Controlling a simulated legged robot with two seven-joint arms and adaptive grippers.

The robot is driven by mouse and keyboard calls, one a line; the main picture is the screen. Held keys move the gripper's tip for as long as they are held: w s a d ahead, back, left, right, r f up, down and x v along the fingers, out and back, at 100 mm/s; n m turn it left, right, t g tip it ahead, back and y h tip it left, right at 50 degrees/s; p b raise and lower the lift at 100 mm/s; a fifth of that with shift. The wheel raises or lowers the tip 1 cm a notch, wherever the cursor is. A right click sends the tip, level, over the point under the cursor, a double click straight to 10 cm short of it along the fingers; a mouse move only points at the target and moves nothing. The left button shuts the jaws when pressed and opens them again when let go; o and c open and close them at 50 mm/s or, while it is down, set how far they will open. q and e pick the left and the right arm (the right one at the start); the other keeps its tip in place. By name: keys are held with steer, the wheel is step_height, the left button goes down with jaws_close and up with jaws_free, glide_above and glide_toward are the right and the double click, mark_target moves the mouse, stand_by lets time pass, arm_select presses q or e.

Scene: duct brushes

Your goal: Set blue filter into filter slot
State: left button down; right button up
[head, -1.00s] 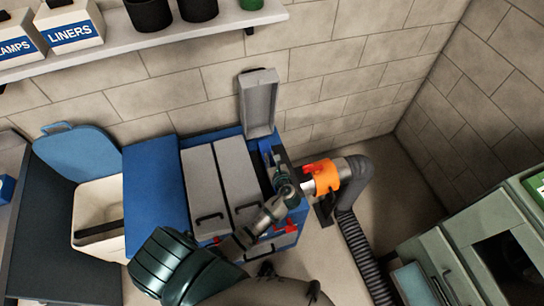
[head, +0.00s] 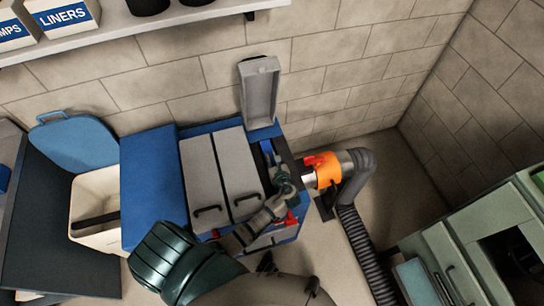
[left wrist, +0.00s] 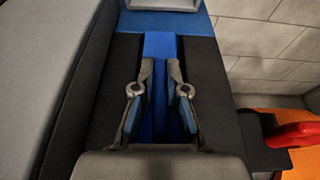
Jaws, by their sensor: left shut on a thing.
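The blue filter (head: 266,149) is upright at the right end of the blue cabinet, below the raised grey lid (head: 259,92). My left gripper (head: 275,171) is shut on it. In the left wrist view, the fingers (left wrist: 160,76) clasp the blue filter (left wrist: 160,45) from both sides. The dark filter slot (left wrist: 108,88) shows on either side of the filter and fingers. The filter's lower part is hidden by the gripper, so I cannot tell how deep it sits. My right gripper is not in view.
Two grey covers with black handles (head: 207,180) lie left of the slot. An orange collar (head: 328,170) with a red lever and a black ribbed hose (head: 365,250) are at the right. A cream bin (head: 97,195) stands left; a shelf is above. Floor is clear at the back right.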

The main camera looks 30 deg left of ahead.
arm_select(q)
steer(key=shift+d, duration=0.4)
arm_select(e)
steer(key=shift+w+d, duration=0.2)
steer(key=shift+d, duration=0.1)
arm_select(q)
steer(key=c, duration=1.2)
jaws_free()
steer(key=shift+a, duration=0.15)
steer(key=shift+o, duration=0.3)
steer(key=shift+a+f, duration=0.1)
steer(key=shift+a, duration=0.05)
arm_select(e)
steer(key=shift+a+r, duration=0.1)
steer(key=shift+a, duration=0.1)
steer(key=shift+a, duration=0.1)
